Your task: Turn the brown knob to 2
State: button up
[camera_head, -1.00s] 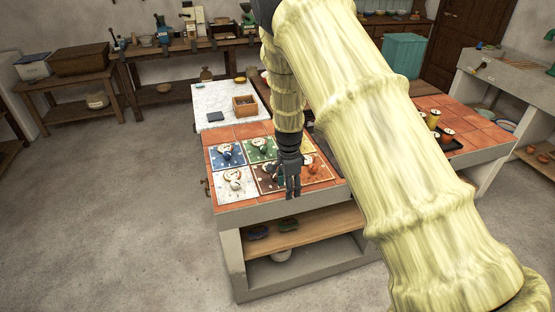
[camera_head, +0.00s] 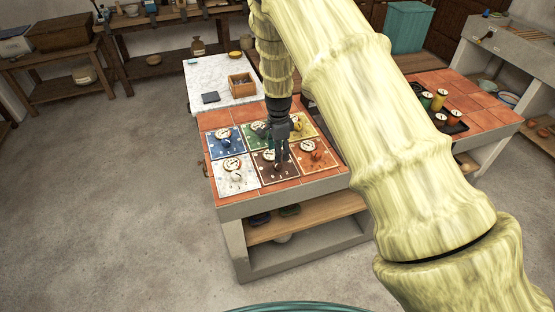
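Six coloured panels with dials and knobs lie on the tiled counter. The brown panel (camera_head: 263,180) is in the middle of the front row, between the white panel (camera_head: 230,184) and the orange panel (camera_head: 312,165). Its pale dial (camera_head: 268,155) shows just left of my gripper. My gripper (camera_head: 281,162) points down over the brown panel.
Blue (camera_head: 222,140), green (camera_head: 250,128) and yellow (camera_head: 306,128) panels form the back row close by. A marble slab (camera_head: 205,77) with a wooden box (camera_head: 242,85) lies behind. My arm covers the middle of the counter.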

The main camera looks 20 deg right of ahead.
aim_at(278, 166)
notch_tip(278, 166, down, 4)
jog(key=shift+w+a+r+p, duration=0.15)
jog(key=shift+r+p, duration=0.1)
jog(key=shift+p, duration=0.3)
jog(key=shift+f+p, duration=0.3)
jog(key=shift+f, duration=1.15)
jog(key=c, duration=1)
